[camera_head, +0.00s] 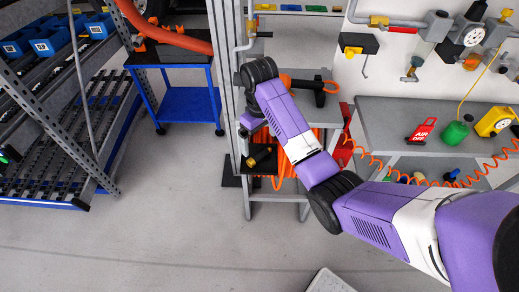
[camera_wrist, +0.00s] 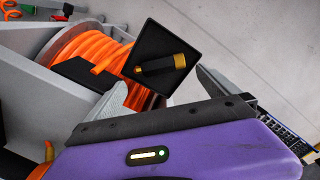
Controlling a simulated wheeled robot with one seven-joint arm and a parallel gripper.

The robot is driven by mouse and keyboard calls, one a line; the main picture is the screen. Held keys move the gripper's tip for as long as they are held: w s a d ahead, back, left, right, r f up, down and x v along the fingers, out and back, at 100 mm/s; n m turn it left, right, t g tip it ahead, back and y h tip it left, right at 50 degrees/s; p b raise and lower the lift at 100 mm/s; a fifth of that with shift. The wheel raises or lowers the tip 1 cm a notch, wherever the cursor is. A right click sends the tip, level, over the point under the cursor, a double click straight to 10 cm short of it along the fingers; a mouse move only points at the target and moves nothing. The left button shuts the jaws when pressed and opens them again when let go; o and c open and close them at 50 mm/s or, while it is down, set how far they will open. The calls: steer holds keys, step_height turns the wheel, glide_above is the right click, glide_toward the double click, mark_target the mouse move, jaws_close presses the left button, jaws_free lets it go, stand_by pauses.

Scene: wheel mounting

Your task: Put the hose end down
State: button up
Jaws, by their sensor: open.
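The hose end (camera_wrist: 160,65), a short black piece with brass-coloured ends, lies in a small square black tray (camera_wrist: 153,29) in the wrist view. In the head view the tray (camera_head: 264,168) is beside the grey post, with a brass glint of the hose end (camera_head: 262,155) in it. My gripper (camera_wrist: 162,84) is open, with one grey finger to the left and one to the right below the tray in the wrist view. In the head view my wrist hides most of the gripper, just above the tray.
An orange hose on a reel (camera_wrist: 90,48) is close to the tray. A grey bench (camera_head: 385,125) with an air-off sign, a green bottle and a coiled orange hose stands at right. A blue cart (camera_head: 188,105) and a rack (camera_head: 75,130) stand at left. The floor between is clear.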

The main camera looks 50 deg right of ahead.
step_height(320, 180, up, 5)
steer(key=p, duration=0.3)
stand_by(0.5)
